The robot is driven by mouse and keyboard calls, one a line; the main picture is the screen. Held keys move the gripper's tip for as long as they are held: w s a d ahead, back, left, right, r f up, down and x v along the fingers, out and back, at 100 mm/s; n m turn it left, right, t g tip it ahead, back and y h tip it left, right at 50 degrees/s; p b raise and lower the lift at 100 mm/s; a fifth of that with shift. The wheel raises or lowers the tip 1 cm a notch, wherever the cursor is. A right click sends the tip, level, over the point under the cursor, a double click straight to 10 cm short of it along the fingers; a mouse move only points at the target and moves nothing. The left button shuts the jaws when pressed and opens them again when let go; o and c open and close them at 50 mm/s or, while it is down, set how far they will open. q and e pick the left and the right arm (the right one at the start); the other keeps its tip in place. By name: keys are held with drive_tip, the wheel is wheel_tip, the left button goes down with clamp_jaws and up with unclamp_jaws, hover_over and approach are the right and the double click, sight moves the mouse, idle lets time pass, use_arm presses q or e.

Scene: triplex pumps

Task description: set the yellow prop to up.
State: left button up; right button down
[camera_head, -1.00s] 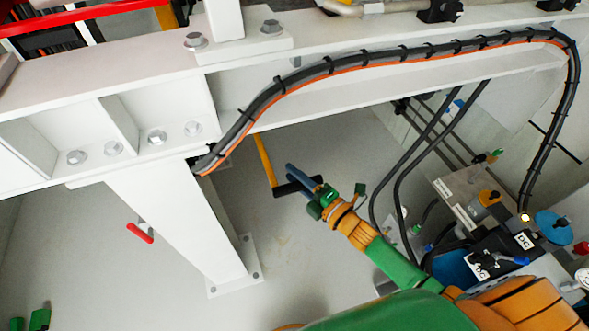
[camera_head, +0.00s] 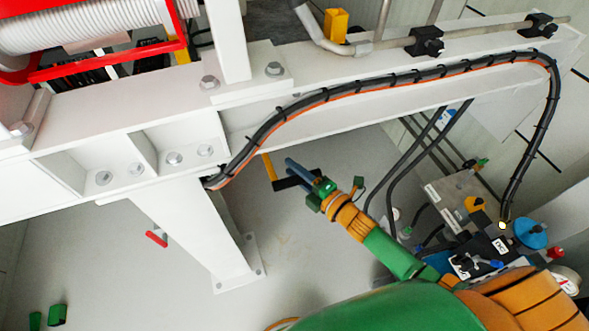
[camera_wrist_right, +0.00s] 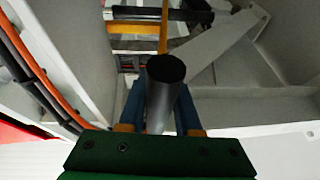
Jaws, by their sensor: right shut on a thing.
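The yellow prop (camera_head: 268,167) is a thin yellow bar that hangs down from under the white beam in the head view, with a dark grip (camera_head: 284,184) at its lower end. My right gripper (camera_head: 299,173) is at this grip, its blue fingers shut on it. In the right wrist view a dark cylinder (camera_wrist_right: 165,85), which looks like the grip, sits between the blue fingers, and a yellow-orange bar (camera_wrist_right: 164,32) shows beyond. The prop's upper end is hidden behind the beam. My left gripper does not show.
The white beam (camera_head: 330,115) crosses above, with a black and orange cable bundle (camera_head: 400,78) along it. A white leg (camera_head: 195,230) with a red handle (camera_head: 156,239) stands left. Equipment with blue and yellow knobs (camera_head: 531,234) crowds the right. The floor below is mostly clear.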

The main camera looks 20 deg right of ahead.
drive_tip(key=c, duration=0.6)
unclamp_jaws()
drive_tip(key=shift+w+r, duration=0.1)
drive_tip(key=shift+r, duration=0.35)
drive_tip(key=shift+f, duration=0.1)
drive_tip(key=v, duration=0.7)
drive_tip(key=shift+f, duration=0.15)
